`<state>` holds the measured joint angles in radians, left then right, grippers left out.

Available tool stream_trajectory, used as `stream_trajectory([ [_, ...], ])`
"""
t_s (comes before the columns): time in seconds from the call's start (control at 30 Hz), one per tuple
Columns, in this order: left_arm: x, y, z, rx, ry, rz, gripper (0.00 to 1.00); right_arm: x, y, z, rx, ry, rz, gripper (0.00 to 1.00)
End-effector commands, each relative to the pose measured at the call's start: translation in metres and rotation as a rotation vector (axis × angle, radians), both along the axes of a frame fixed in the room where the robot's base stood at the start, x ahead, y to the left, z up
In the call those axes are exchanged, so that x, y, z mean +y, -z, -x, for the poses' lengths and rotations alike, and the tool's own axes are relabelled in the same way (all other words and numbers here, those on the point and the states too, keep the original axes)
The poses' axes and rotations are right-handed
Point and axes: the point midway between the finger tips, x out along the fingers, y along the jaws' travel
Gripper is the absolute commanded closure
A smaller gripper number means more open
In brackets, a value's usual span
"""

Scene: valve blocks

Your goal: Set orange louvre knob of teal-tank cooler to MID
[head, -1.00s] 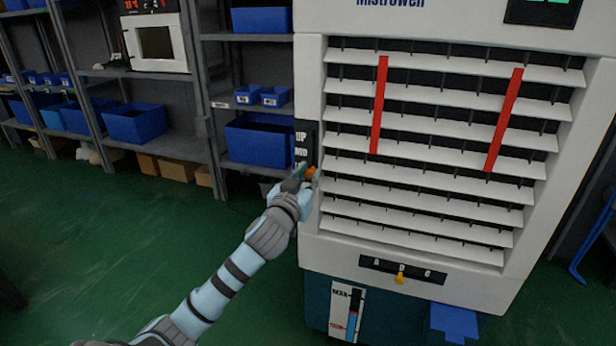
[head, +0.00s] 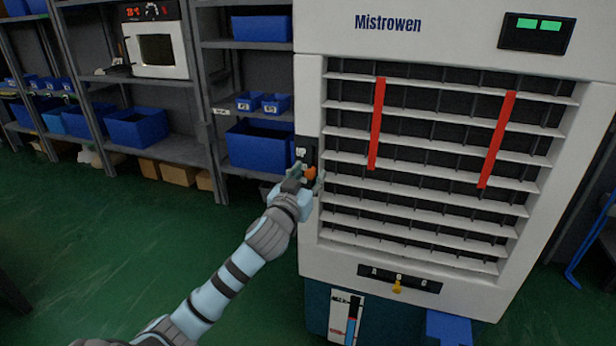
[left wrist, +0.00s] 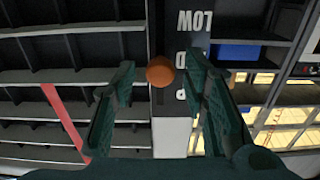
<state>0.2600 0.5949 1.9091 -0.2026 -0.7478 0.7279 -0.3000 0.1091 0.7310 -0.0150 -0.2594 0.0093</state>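The white Mistrowen cooler (head: 448,42) stands at the right, with a teal tank (head: 316,308) at its base. Its orange louvre knob (head: 310,172) is on the dark label strip at the grille's left edge, below UP; MID is hidden there. My left gripper (head: 306,181) is at the knob. In the left wrist view, upside down, the knob (left wrist: 160,72) is between the open fingers (left wrist: 160,85), with a gap visible on both sides. LOW, part of MID and part of UP show beside it; the knob appears near MID, exact alignment unclear. The louvres (head: 440,165) look nearly level. My right gripper is out of view.
A yellow knob (head: 397,287) is on a lower panel marked A, and a level gauge (head: 345,318) is beneath. Shelves with blue bins (head: 262,145) and an oven-like box (head: 157,50) stand at the left. The green floor (head: 120,250) is clear.

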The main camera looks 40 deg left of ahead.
Motion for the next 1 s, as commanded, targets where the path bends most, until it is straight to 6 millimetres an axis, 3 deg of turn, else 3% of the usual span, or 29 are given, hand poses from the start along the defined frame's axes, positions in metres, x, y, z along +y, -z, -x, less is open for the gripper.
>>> stream_trajectory([
  [0.27, -0.002, 0.001, 0.007, 0.003, -0.001, -0.003, 0.60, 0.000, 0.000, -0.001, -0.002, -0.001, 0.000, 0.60],
  [0.7, -0.037, 0.001, 0.104, 0.003, 0.002, -0.003, 0.60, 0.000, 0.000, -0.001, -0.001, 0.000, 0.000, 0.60],
  [1.0, -0.040, 0.000, 0.114, 0.000, 0.000, 0.000, 0.60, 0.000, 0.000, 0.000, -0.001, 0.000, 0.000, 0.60],
])
